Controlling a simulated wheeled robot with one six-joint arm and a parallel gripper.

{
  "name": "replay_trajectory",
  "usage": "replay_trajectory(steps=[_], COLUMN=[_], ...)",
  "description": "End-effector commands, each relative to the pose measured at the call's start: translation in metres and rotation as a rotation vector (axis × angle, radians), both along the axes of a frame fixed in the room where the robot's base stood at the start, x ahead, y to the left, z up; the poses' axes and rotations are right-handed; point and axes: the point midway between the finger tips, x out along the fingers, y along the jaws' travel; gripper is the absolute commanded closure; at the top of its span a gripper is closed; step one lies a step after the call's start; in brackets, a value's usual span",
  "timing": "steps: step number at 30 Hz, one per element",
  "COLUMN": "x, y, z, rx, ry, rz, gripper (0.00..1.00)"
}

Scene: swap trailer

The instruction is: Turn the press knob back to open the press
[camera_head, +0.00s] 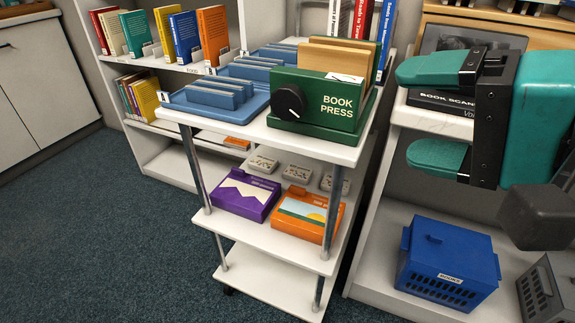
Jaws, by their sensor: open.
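The green book press (325,97) stands on the top shelf of a white cart, labelled "BOOK PRESS". Tan boards (340,58) stand upright at the press's top, behind the front face. My gripper (432,112) is at the right with two teal fingers spread wide apart, pointing left. It is open and empty, well to the right of the press and knob and not touching them.
A blue tray (213,108) with slotted holders sits left of the press. The white cart (262,133) carries a purple box (243,195) and an orange box (307,213) lower down. Bookshelves stand behind. A blue crate (447,262) is at lower right. The carpet at left is clear.

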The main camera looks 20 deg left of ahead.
Motion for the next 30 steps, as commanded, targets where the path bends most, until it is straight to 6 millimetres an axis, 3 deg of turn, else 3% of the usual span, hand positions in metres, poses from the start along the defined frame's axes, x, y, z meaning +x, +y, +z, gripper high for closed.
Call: replay_trajectory(steps=[1, 9, 20, 30], x=[0.002, 0.010, 0.017, 0.034], y=[0.003, 0.011, 0.019, 0.053], z=[-0.034, -0.067, -0.060, -0.057], rx=[0.063, 0.352, 0.437, 0.431], ry=[0.022, 0.131, 0.171, 0.172], rz=[-0.019, -0.098, -0.112, -0.114], gripper=[0.20, 0.20, 0.20, 0.20])
